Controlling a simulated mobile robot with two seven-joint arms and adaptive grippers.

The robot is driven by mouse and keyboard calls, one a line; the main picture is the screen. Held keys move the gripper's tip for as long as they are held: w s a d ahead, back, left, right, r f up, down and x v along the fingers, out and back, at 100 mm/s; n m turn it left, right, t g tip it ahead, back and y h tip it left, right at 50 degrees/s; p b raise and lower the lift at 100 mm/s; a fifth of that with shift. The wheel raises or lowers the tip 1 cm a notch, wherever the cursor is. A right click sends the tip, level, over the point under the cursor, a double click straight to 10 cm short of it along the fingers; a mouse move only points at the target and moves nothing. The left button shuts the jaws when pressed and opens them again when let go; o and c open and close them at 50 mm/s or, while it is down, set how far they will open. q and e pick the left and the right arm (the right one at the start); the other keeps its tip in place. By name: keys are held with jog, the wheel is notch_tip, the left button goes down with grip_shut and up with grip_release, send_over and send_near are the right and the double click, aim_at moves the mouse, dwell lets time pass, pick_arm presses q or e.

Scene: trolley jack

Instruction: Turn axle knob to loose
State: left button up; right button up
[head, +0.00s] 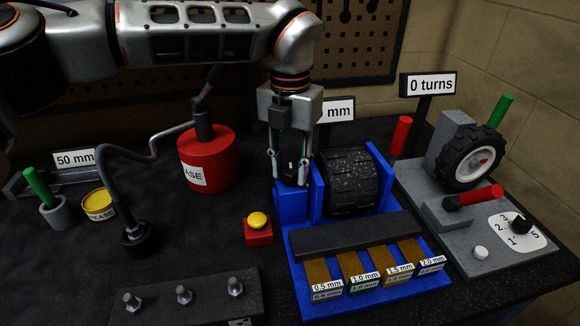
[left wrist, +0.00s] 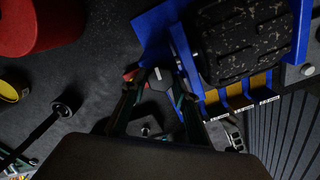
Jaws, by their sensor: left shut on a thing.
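My left gripper (head: 291,176) points down at the left side of the blue stand (head: 296,243), which holds a black speckled tyre (head: 349,180). In the left wrist view my left gripper (left wrist: 157,88) has its fingers on either side of a dark axle knob (left wrist: 158,77) with a white pointer mark. The gripper is shut on this knob. In the head view the fingers mostly hide the knob, and I cannot read a loose marking. My right gripper is in neither view.
A red button box with a yellow top (head: 257,224) stands close left of the stand. A red grease can (head: 209,158) is behind it. A grey bench with a wheel (head: 471,158) and numbered dial (head: 517,229) stands right. A bolt plate (head: 185,300) lies front left.

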aim_at(290, 171)
pick_arm(q)
jog(key=shift+r, duration=0.15)
jog(key=o, duration=0.8)
notch_tip(290, 171, up, 12)
jog(key=shift+o, duration=0.4)
